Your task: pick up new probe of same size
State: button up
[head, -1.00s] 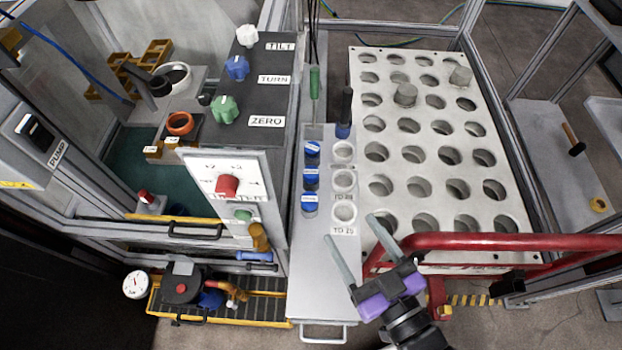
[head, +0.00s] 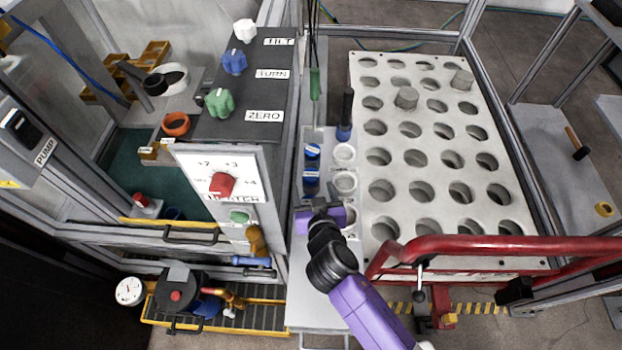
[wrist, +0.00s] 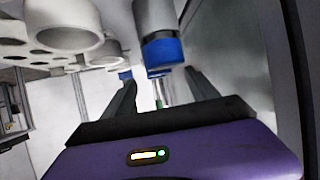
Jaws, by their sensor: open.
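Two blue-and-grey probes, a far one (head: 312,152) and a middle one (head: 311,178), stand in the left row of the narrow grey rack (head: 318,270). The nearest probe of that row is hidden in the head view by my gripper (head: 316,212), which is over its place. In the wrist view a grey probe with a blue band (wrist: 162,52) lies close to my gripper (wrist: 160,82), lined up between its spread fingers. I cannot tell if they touch it. The jaws are open and hold nothing.
White ring cups (head: 344,183) stand just right of the probes. A dark tool (head: 346,108) stands at the rack's far end. A red rail (head: 470,243) and perforated plate (head: 400,205) are on the right.

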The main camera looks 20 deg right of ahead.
aim_at(311, 174)
jog(key=x, duration=0.4)
jog(key=r+x, duration=0.1)
jog(key=x, duration=0.1)
jog(key=shift+w+d+p, duration=0.15)
jog(key=shift+d+p, duration=0.1)
jog(key=shift+p, duration=0.15)
jog(key=shift+w+d+f, duration=0.1)
jog(key=shift+w+f, duration=0.3)
jog(key=shift+w, duration=0.2)
grip_shut()
jog(key=shift+r, duration=0.15)
